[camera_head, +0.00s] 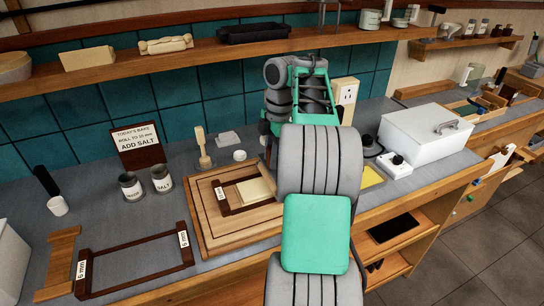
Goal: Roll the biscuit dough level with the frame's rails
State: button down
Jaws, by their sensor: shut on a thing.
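The pale biscuit dough (254,191) lies on a wooden board (213,240). A dark wooden frame (229,209) stands around its visible left part; its label is too small to read surely. My arm covers the right part of both. My gripper (268,152) is mostly hidden behind my wrist, at the back of the board. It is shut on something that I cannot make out. A second dark frame (138,280), labelled 6 mm, lies on the counter at left. A sign (138,140) reads "Today's bake, roll to 10 mm, add salt".
Two tins (131,185), one marked salt, stand left of the board. A wooden-handled tool (203,145) stands upright behind it. A white box (424,137) is at right. A wooden shelf (210,58) runs above the counter. Bare counter shows between the tins and left frame.

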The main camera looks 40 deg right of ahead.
jog(key=d, duration=0.1)
jog(key=s+d, duration=0.1)
jog(key=d, duration=0.1)
jog(key=shift+d+p, duration=0.25)
jog(key=shift+p, duration=0.15)
dwell(1.1)
jog(key=shift+w+a+b, duration=0.25)
jog(key=shift+a+b, duration=0.05)
jog(key=shift+a, duration=0.6)
jog(key=shift+w+a+b, duration=0.25)
jog(key=shift+a, duration=0.6)
jog(key=shift+w+a+b, duration=0.2)
jog(key=shift+w+a, duration=0.05)
jog(key=shift+a, duration=0.65)
jog(key=shift+w+a+b, duration=0.2)
jog(key=shift+w+a, duration=0.05)
jog(key=shift+a, duration=0.6)
jog(key=shift+f, duration=0.1)
